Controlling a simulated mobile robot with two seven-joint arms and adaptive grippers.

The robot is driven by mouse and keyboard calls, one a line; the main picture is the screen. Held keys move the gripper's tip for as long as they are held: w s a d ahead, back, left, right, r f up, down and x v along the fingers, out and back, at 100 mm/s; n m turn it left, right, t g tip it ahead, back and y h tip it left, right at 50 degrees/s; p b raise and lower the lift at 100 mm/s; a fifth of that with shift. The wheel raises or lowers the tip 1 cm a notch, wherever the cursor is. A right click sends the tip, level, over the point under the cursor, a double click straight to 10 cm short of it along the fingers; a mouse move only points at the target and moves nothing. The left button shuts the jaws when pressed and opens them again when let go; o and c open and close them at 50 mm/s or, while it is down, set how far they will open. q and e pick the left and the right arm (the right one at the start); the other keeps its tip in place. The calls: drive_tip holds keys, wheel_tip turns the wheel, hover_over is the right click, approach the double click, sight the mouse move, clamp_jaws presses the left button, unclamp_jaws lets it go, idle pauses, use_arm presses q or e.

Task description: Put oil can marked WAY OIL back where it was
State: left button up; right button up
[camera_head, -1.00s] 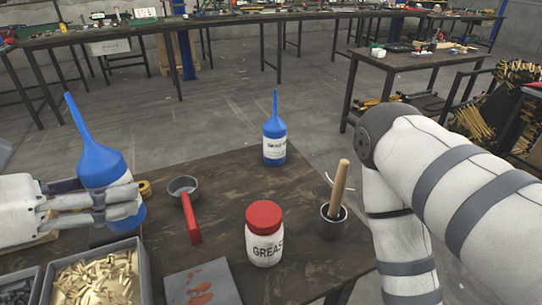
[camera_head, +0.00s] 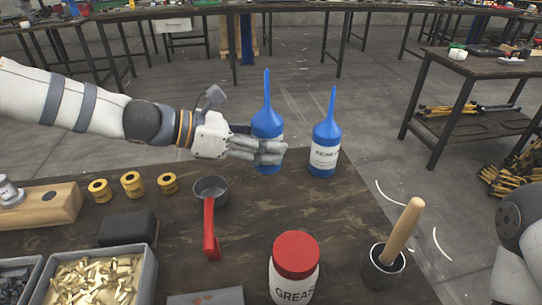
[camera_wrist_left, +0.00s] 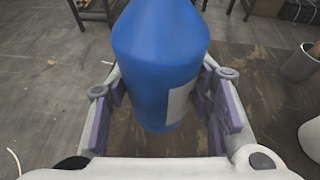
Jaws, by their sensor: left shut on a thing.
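A blue oil can with a long spout (camera_head: 267,121) is held upright by my left gripper (camera_head: 270,152), whose fingers are closed around its body. In the left wrist view the same can (camera_wrist_left: 158,65) sits between the two jaws (camera_wrist_left: 163,112). Its label is mostly hidden, so I cannot read it. It is near the table's back edge, and I cannot tell whether its base touches the table. A second blue oil can (camera_head: 326,134) stands to its right with a small gap; its white label seems to start with GEAR. My right gripper is out of view.
On the table (camera_head: 340,215) are a grease jar with a red lid (camera_head: 295,255), a grey cup with a red handle (camera_head: 211,190), and a pot with a wooden-handled brush (camera_head: 385,267). Brass rolls (camera_head: 131,184) and a bin of brass rivets (camera_head: 98,280) are at left.

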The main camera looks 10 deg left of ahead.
use_arm(q)
drive_tip(key=shift+w+f, duration=0.3)
drive_tip(key=shift+w, duration=0.05)
drive_tip(key=shift+w+f+b, duration=0.2)
drive_tip(key=shift+f, duration=0.7)
drive_tip(key=shift+w+f+b, duration=0.2)
drive_tip(key=shift+f, duration=0.65)
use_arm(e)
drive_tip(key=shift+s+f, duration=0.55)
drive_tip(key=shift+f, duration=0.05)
use_arm(q)
drive_tip(key=shift+d, duration=0.1)
drive_tip(key=shift+f, duration=0.2)
drive_tip(key=o, duration=1.3)
drive_tip(key=shift+o, duration=0.2)
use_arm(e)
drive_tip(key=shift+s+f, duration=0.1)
